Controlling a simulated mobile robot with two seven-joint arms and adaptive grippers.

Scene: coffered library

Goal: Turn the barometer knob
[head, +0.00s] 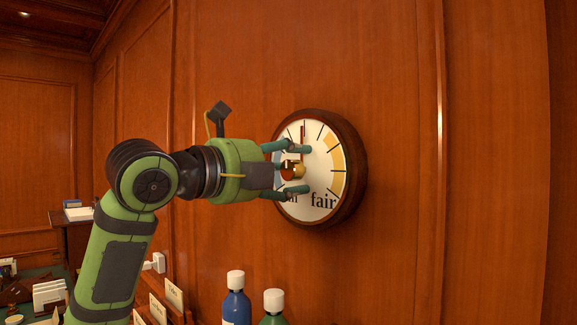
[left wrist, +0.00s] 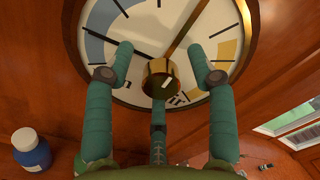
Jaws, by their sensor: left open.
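The round barometer (head: 345,190) has a dark wooden rim and a white dial with yellow and blue arcs, and it hangs on the panelled wall. Its brass knob (left wrist: 160,80) sits at the dial's middle and bears a short pale mark; it also shows partly in the head view (head: 299,171). My left gripper (head: 302,169) is open in front of the dial. In the left wrist view, its teal fingers (left wrist: 163,72) stand to the left, right and below the knob, with gaps visible at both sides. Contact with the lower finger cannot be told. My right gripper is out of view.
A blue bottle (head: 236,307) and a green bottle (head: 274,319), both white-capped, stand below the barometer. Small cards (head: 174,296) stand to their left. A desk with papers (head: 79,214) is at the far left. The wall right of the barometer is bare.

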